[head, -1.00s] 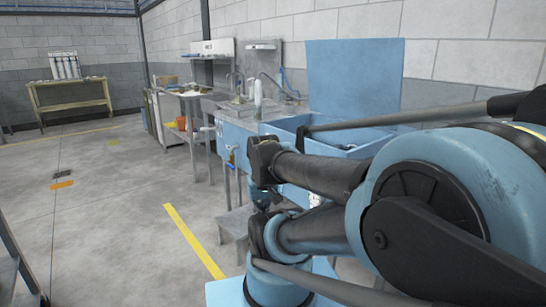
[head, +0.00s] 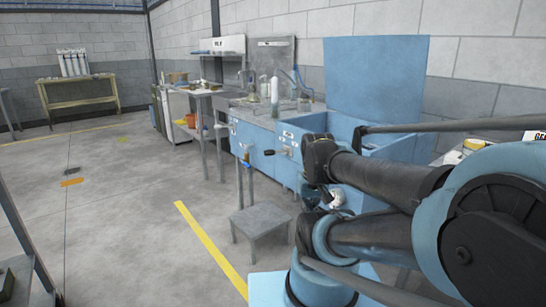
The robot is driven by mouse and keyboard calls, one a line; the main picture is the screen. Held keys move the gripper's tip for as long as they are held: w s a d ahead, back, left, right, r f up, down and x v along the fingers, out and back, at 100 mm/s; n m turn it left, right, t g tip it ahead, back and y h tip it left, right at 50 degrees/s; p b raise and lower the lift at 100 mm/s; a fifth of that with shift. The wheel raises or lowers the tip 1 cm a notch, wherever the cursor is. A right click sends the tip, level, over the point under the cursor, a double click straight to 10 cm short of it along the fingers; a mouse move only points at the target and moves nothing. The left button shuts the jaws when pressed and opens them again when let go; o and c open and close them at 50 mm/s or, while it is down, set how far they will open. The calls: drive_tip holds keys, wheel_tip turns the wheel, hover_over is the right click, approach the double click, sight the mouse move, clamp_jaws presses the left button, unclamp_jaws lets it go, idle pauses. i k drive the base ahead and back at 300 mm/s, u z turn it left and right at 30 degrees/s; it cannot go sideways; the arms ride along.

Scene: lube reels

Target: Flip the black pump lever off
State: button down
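A small black handle (head: 268,152) sticks out to the left from a fitting on the front of the blue sink cabinet (head: 256,136), which may be the pump lever. It is small and far off, so I cannot tell its setting. My folded arm fills the right side of the head view and stands in front of the right part of the cabinet. My gripper's fingers cannot be made out, and nothing is seen touching the handle.
A low grey stool (head: 258,222) stands on the floor in front of the cabinet. A metal side table (head: 200,93) is further left. The floor (head: 130,220) at left is open, with a yellow line (head: 208,245).

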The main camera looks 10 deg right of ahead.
sight(270, 152)
drive_tip(key=k, duration=1.1)
drive_tip(key=u, duration=0.9)
drive_tip(key=i, duration=1)
